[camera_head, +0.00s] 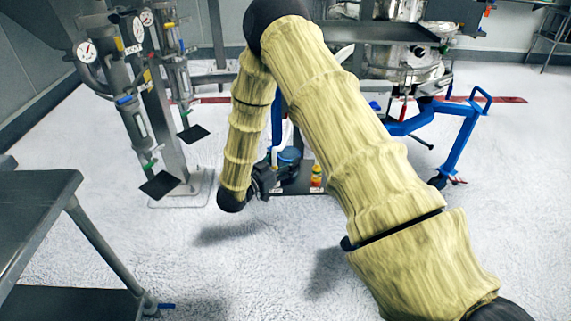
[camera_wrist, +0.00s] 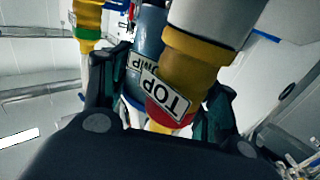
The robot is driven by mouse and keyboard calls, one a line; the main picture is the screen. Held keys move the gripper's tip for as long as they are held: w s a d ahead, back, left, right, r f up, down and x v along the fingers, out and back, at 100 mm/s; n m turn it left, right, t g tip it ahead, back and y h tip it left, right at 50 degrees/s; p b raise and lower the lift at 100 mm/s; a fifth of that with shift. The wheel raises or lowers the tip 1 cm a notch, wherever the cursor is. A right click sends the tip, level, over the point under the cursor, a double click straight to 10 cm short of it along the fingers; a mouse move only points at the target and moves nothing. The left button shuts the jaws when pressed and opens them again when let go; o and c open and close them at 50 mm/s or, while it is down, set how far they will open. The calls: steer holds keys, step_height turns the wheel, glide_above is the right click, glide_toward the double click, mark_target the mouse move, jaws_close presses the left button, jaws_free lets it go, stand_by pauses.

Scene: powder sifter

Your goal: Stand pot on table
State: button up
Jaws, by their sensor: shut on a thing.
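My gripper (camera_head: 265,180) hangs low in front of the machine, beyond my cream-sleeved arm. A blue rounded thing, which looks like the pot (camera_head: 289,155), is beside it. In the wrist view my gripper (camera_wrist: 162,105) has a finger on each side of a blue body (camera_wrist: 148,40) and a yellow-collared cylinder (camera_wrist: 190,65) with a "TOP" label and a red end. They overlap, and the finger contact is partly hidden. The pot's tilt cannot be told. A grey metal table (camera_head: 35,195) stands at the left, its visible top bare, apart from my gripper.
A steel post with gauges and tubes (camera_head: 150,110) stands between the table and my gripper. A blue tubular frame (camera_head: 455,145) is at the right, by the steel machine (camera_head: 405,65). White floor is open in the foreground.

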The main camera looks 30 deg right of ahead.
steer(key=shift+f, duration=0.6)
steer(key=shift+f, duration=0.2)
steer(key=o, duration=1.2)
steer(key=shift+c, duration=0.2)
steer(key=shift+r, duration=0.15)
